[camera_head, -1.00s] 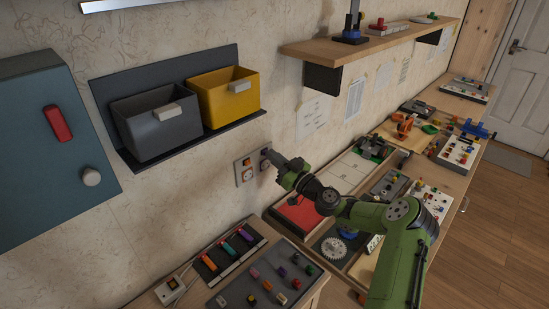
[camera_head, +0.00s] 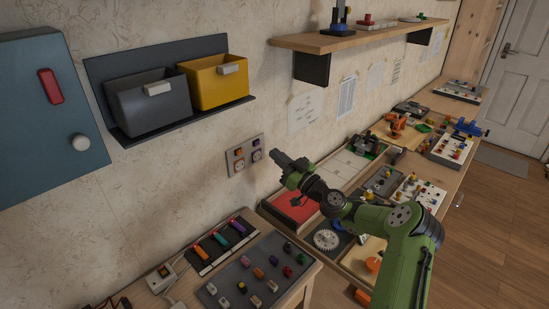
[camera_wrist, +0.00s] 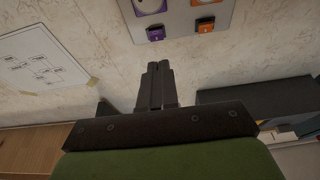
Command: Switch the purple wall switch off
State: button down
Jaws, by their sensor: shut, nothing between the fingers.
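The purple wall switch (camera_wrist: 155,33) is at the edge of a grey wall plate (camera_wrist: 181,21), near the top of the wrist view. In the head view the plate (camera_head: 235,173) is on the wall, with the purple switch (camera_head: 255,142) at its upper right, small and dark. I cannot tell which way its rocker is tipped. My gripper (camera_head: 277,158) is just right of the plate in the head view, apart from it. In the wrist view its fingers (camera_wrist: 157,66) are together and empty, pointing towards the purple switch with a gap between.
An orange switch (camera_wrist: 206,25) sits beside the purple one, with round sockets on the same plate. Grey (camera_head: 150,107) and yellow (camera_head: 218,84) bins hang above. A switch panel (camera_head: 258,275) and a red-floored tray (camera_head: 292,207) are on the bench below.

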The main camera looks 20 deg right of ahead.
jog(key=s+d+f, duration=0.2)
jog(key=s+f, duration=0.3)
jog(key=shift+d+f, duration=0.35)
jog(key=shift+f, duration=0.05)
jog(key=shift+s, duration=0.1)
jog(key=s+a+r+n+g+y+p, duration=0.1)
jog(key=s+a+r+n+g, duration=0.15)
jog(key=a+g, duration=0.55)
jog(key=s+a+r+n+g+p, duration=0.1)
jog(key=s+a+n+g, duration=0.3)
jog(key=a, duration=0.8)
jog(key=s+d+r+m+h+p, duration=0.1)
jog(key=s+r+m+h, duration=0.2)
jog(key=s, duration=0.6)
jog(key=s+d+r+m+g+h+p, duration=0.1)
jog(key=s+r+m+h+p, duration=0.1)
jog(key=s, duration=0.8)
jog(key=s+d+r+m+g+h+p, duration=0.1)
jog(key=s+r+m+h, duration=0.3)
jog(key=s, duration=0.5)
notch_tip(320, 180, up, 2)
jog(key=shift+s+d+r+m, duration=0.15)
jog(key=shift+s+r+m, duration=0.1)
jog(key=shift+m, duration=0.8)
